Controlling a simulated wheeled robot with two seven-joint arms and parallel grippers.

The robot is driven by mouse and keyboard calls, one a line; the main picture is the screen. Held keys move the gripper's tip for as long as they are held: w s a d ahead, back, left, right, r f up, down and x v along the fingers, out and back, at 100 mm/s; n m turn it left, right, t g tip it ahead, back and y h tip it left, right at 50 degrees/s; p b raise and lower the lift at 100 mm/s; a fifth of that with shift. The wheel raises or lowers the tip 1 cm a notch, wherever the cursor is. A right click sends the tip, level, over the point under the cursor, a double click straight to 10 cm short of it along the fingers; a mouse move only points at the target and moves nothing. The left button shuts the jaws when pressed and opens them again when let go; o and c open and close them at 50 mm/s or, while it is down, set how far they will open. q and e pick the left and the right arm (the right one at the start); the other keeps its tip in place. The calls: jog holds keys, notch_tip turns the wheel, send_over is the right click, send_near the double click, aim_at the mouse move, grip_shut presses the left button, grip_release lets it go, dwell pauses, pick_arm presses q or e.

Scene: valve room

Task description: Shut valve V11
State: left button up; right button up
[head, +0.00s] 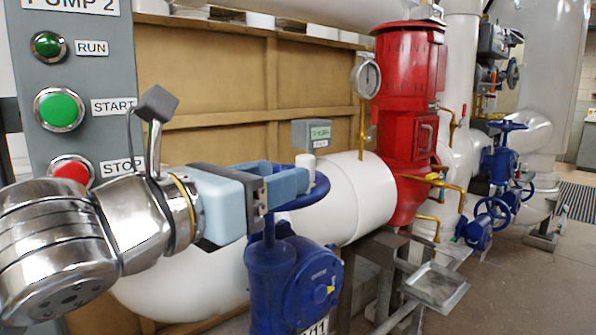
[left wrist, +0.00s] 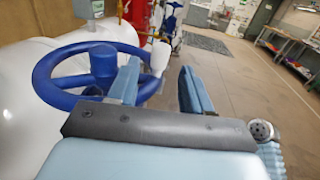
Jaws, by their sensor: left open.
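Valve V11 (head: 290,275) is a blue valve body with a partly cut-off tag at its lower right. Its blue handwheel (head: 322,190) lies roughly flat on top, with a white upright knob (head: 305,168) on the rim. My left gripper (head: 290,182) reaches across the wheel from the left and hides part of it. In the left wrist view the handwheel (left wrist: 45,88) is left of and beyond the fingers. The fingers (left wrist: 160,85) are apart, and the white knob (left wrist: 159,57) shows in the gap between them. I cannot tell whether a finger touches the rim. My right gripper is out of view.
A PUMP 2 panel (head: 90,140) with RUN, START and STOP buttons stands at the left. A white pipe (head: 345,205) runs behind the valve to a red pump (head: 408,110). A metal tray (head: 437,285) stands to the right. The floor (left wrist: 225,85) right of the valve is open.

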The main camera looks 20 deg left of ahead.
pick_arm(q)
jog(key=v, duration=0.7)
jog(key=shift+s, duration=0.25)
